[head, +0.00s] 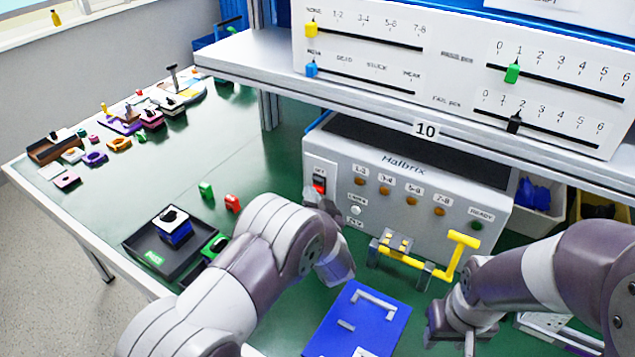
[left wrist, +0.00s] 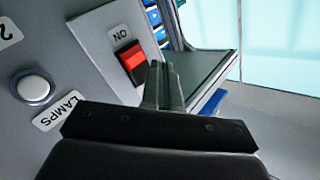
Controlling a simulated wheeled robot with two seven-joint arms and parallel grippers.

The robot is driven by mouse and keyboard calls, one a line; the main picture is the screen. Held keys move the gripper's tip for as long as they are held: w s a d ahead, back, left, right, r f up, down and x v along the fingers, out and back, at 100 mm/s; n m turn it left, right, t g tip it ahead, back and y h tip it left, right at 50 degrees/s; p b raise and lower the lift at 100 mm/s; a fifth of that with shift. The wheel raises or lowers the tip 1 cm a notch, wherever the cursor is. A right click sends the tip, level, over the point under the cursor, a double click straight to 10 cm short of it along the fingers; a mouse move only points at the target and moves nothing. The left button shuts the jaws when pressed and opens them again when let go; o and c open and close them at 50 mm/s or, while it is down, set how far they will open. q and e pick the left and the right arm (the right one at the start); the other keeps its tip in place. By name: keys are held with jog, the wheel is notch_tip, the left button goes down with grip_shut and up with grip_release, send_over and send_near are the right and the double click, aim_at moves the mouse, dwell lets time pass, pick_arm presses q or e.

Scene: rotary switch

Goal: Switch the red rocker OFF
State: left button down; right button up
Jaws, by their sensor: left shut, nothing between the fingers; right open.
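The red rocker (head: 319,186) sits in a black frame at the upper left of the grey Halbrix box's front. In the left wrist view the rocker (left wrist: 130,56) shows a bright red face and a dark strip on the side nearer my fingers. In the head view my own arm partly hides that gripper, just below the rocker. My right gripper (head: 450,338) is open and empty, low at the right.
A white round LAMPS button (left wrist: 33,88) is beside the rocker. A yellow lever (head: 455,255) stands before the box (head: 410,165). A blue plate (head: 350,335) lies in front. A black tray (head: 145,243) is to the left. A shelf (head: 270,55) overhangs the box.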

pick_arm(q)
jog(key=shift+w, duration=0.1)
dwell(0.6)
jog(key=shift+w+d+r, duration=0.1)
jog(key=shift+w+d, duration=0.1)
jog(key=shift+w, duration=0.1)
jog(key=shift+w+d, duration=0.1)
jog(key=shift+w, duration=0.2)
dwell(0.6)
jog(key=shift+s+a, duration=0.3)
jog(key=shift+s, duration=0.4)
jog(key=shift+s+a+f+p, duration=0.15)
jog(key=shift+s+a+p, duration=0.2)
jog(key=shift+s, duration=0.4)
jog(key=shift+s+a+f+p, duration=0.1)
jog(key=shift+s+a+p, duration=0.25)
jog(key=shift+s, duration=0.4)
jog(key=shift+s+a+f+p, duration=0.15)
jog(key=shift+s+a+p, duration=0.2)
jog(key=shift+s, duration=0.4)
